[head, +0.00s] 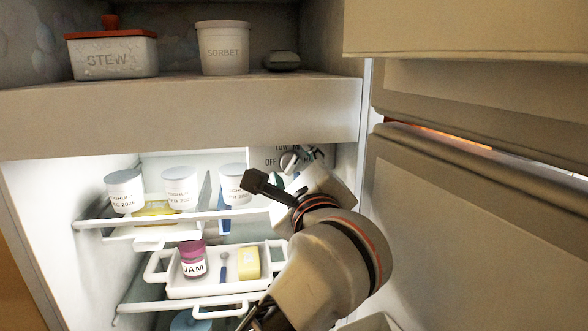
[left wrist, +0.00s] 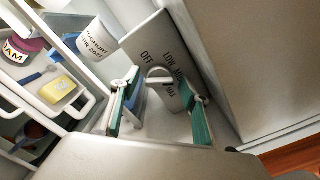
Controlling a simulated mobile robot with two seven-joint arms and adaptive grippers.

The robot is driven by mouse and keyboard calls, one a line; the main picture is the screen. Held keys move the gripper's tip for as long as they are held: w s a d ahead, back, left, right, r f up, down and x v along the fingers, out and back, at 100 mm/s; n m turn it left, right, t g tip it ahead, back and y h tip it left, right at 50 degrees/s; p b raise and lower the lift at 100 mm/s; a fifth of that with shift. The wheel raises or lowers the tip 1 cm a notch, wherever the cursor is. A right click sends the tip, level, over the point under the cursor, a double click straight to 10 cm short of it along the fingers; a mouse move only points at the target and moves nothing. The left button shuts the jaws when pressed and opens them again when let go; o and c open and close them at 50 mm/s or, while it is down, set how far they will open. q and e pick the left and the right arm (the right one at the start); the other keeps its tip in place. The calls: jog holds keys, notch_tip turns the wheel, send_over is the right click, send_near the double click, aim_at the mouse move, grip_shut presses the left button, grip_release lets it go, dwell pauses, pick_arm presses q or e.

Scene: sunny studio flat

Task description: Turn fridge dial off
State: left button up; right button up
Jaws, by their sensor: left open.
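The fridge dial is a small pale knob on a panel at the upper right inside the open fridge. It shows in the head view (head: 290,160) and in the left wrist view (left wrist: 160,79). OFF, LOW and other marks are printed around it; its exact setting is hard to tell. My left gripper (head: 303,168) reaches in front of the panel, its arm partly covering the area. In the left wrist view its teal-padded fingers (left wrist: 158,92) are open, one on each side of the dial; contact cannot be told. My right gripper is not in view.
Left of the dial, yoghurt tubs (head: 180,188) stand on the upper shelf. Below, a white tray (head: 208,289) holds a jam jar (head: 193,262) and a yellow block (head: 248,263). The open fridge door (head: 470,240) stands close on the right. A stew dish (head: 112,57) is above.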

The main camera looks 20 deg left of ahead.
pick_arm(q)
jog(key=c, duration=1.1)
